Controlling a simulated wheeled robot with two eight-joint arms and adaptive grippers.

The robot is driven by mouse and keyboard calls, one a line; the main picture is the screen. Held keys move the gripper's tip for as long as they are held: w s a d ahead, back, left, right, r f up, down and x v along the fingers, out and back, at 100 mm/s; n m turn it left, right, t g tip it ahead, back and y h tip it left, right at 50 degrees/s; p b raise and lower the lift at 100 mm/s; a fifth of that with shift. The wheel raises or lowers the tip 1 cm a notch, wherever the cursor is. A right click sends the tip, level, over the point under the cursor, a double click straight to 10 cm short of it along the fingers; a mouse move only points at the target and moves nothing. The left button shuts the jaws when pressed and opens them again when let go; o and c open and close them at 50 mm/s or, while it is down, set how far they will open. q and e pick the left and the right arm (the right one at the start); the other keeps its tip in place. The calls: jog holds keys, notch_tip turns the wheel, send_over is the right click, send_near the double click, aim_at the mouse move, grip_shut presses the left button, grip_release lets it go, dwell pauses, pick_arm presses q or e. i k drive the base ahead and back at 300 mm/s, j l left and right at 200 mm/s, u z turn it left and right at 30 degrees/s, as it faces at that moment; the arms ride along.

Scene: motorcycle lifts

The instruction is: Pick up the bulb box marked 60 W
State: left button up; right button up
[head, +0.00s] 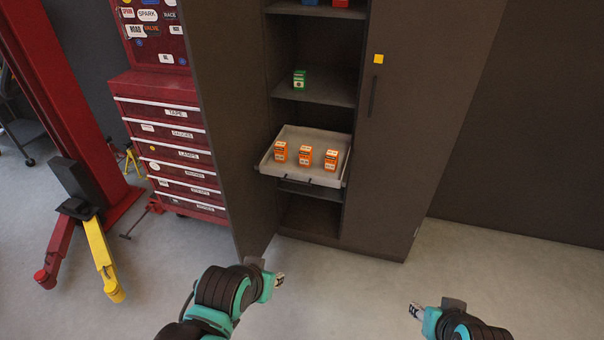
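Three small orange boxes stand upright in a row in a pulled-out grey tray (300,177) of the dark cabinet: a left box (280,152), a middle box (305,155) and a right box (331,160). Their markings are too small to read, so I cannot tell which one says 60 W. My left gripper (279,280) is low in front of the cabinet, apart from the tray. My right gripper (414,311) is at the lower right, over the floor and apart from everything. Both gripper tips are too small to tell whether they are open.
A green box (299,80) stands on the shelf above the tray. A red tool chest (170,145) and a red lift post (75,95) are at left. The floor at right is clear.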

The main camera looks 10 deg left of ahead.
aim_at(331, 156)
jog(key=i+j, duration=0.25)
jog(key=i, duration=0.25)
jog(key=i+j, duration=0.3)
jog(key=i, duration=0.2)
jog(key=i+j, duration=0.25)
jog(key=i, duration=0.25)
jog(key=l+z, duration=0.05)
